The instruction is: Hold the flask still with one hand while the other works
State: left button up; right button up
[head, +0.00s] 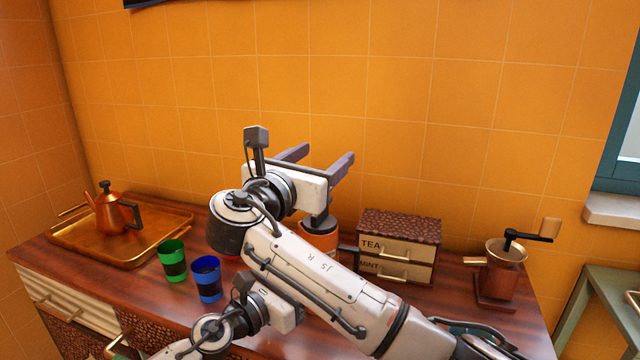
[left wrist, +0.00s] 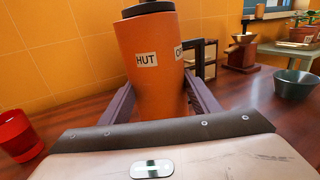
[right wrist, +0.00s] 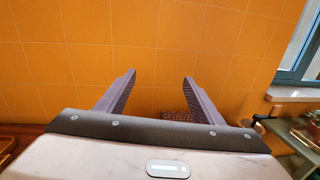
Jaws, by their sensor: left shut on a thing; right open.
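The orange flask (left wrist: 158,80) stands upright on the wooden counter in the left wrist view, with a dark lid and white labels; "HUT" is readable on one. In the head view the flask (head: 320,238) is partly hidden behind my right arm. My left gripper (left wrist: 157,90) is shut on the flask, with one finger on each side of its body. Its fingers are hidden in the head view. My right gripper (head: 322,157) is open and empty, raised above and near the flask.
A brass tray (head: 140,252) with a copper kettle (head: 112,217) is at left. Green (head: 173,262) and blue (head: 207,280) cups stand in front. A tea drawer box (head: 398,250) and a grinder (head: 500,272) are right. The left wrist view shows a red cup (left wrist: 18,135) and a bowl (left wrist: 295,85).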

jog(key=w+d+r+m+t+y, duration=0.2)
jog(key=w+y, duration=0.1)
jog(key=w, duration=0.2)
jog(key=m+g+y, duration=1.1)
jog(key=m+y, duration=0.5)
jog(key=y, duration=0.5)
send_near(320, 221)
jog(key=x, duration=0.7)
jog(key=w+r+x, duration=0.1)
jog(key=x, duration=0.2)
jog(key=shift+w, duration=0.2)
